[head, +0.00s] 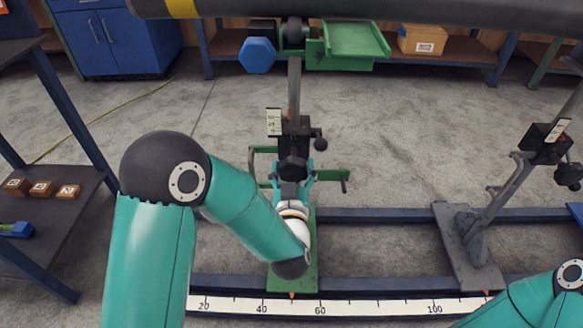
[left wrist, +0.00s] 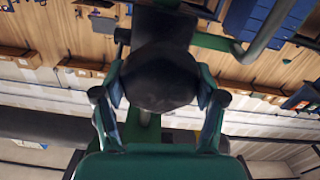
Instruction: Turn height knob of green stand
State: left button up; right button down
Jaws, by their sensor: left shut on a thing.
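The green stand (head: 308,262) rises from the floor rails in the middle of the head view. A black knob (head: 293,166) sits on the front of its dark post clamp. My left gripper (head: 292,180) reaches up to this knob from below and is shut on it. In the left wrist view the dark, faceted knob (left wrist: 160,75) fills the space between the two fingers of the left gripper (left wrist: 160,92), one on each side. My right arm shows only in part at the lower right of the head view; its gripper is out of view.
A large grey pipe (head: 400,12) crosses the top above the stand. A blue hexagonal knob (head: 257,55) and a green tray (head: 352,40) are at the stand's top. A grey stand (head: 465,245) is to the right. A ruler strip (head: 370,306) runs along the front rail.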

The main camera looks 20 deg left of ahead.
pick_arm(q)
jog(key=shift+a, duration=0.3)
jog(key=shift+c, duration=0.7)
jog(key=shift+d, duration=0.2)
jog(key=m, duration=0.5)
jog(key=shift+d+m, duration=0.15)
jog(key=shift+m, duration=0.15)
jog(key=m, duration=0.3)
jog(key=shift+d+m, duration=0.1)
jog(key=shift+m, duration=0.2)
jog(key=shift+w+f+m, duration=0.1)
jog(key=shift+m, duration=1.9)
jog(key=shift+d, duration=0.1)
